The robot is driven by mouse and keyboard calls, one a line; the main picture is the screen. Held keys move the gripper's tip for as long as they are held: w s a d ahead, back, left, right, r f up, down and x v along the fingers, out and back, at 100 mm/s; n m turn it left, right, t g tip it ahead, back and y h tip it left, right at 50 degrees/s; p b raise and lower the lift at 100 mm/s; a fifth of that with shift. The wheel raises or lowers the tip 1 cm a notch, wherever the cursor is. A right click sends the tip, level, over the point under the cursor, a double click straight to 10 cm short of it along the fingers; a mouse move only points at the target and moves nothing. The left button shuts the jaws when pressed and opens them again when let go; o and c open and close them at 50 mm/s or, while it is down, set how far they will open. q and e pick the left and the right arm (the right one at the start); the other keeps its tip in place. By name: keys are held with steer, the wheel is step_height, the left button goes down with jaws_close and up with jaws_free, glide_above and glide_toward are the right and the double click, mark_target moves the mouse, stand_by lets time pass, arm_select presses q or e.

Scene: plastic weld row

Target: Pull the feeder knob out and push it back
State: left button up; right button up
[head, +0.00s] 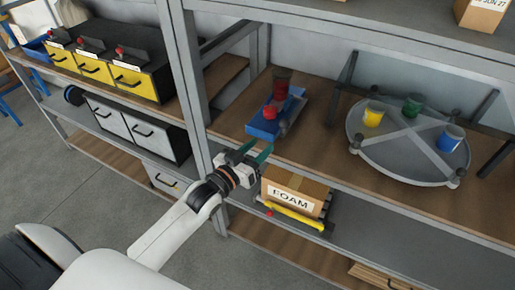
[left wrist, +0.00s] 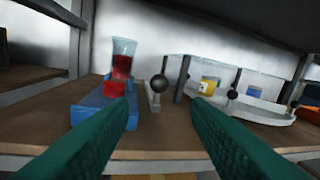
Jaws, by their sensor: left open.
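The feeder has a blue base (head: 262,130) and a red hopper (head: 281,86) and stands on the wooden shelf. A round red knob (head: 268,112) shows at its near side. In the left wrist view the blue base (left wrist: 98,112) is left of centre, under a clear hopper with red contents (left wrist: 122,66). A red part low in front (left wrist: 115,89) seems to be the knob. My left gripper (head: 254,152) has green fingers, is open and empty, and is at the shelf's front edge, short of the feeder. It also shows in the left wrist view (left wrist: 165,108). My right gripper is not in view.
A round grey tray (head: 400,160) with yellow, green and blue cups stands to the right. A FOAM box (head: 295,190) sits on the shelf below. A grey upright post (head: 187,85) stands left of the feeder. Yellow drawers (head: 95,68) are further left.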

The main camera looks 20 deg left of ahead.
arm_select(q)
steer(key=shift+a+f+m, duration=0.15)
steer(key=shift+m, duration=0.25)
steer(key=shift+c, duration=1.4)
steer(key=m+h+b, duration=0.1)
steer(key=m, duration=0.2)
steer(key=s+a+f+m+h+b, duration=0.1)
steer(key=m+b, duration=0.1)
steer(key=m, duration=0.1)
steer(key=a+f+m+b, duration=0.1)
steer(key=m+b, duration=0.1)
steer(key=m, duration=0.2)
steer(key=shift+s+a+h, duration=0.2)
steer(key=shift+s+h, duration=0.05)
steer(key=shift+h, duration=0.15)
jaws_close()
steer(key=shift+w+d+r+m+g+h+b, duration=0.3)
steer(key=shift+w+d+m+h, duration=0.5)
steer(key=shift+w+m, duration=1.25)
steer(key=shift+w+d+r+m+g+h+b, duration=0.15)
steer(key=shift+w+d+m+g+h+b, duration=0.5)
steer(key=shift+m, duration=2.5)
steer(key=shift+w+d+r+m+t+h+b, duration=0.2)
steer(key=shift+w+d+m+h, duration=0.65)
steer(key=shift+w+m, duration=1.4)
steer(key=shift+s+a+m, duration=0.15)
steer(key=shift+s+m, duration=0.2)
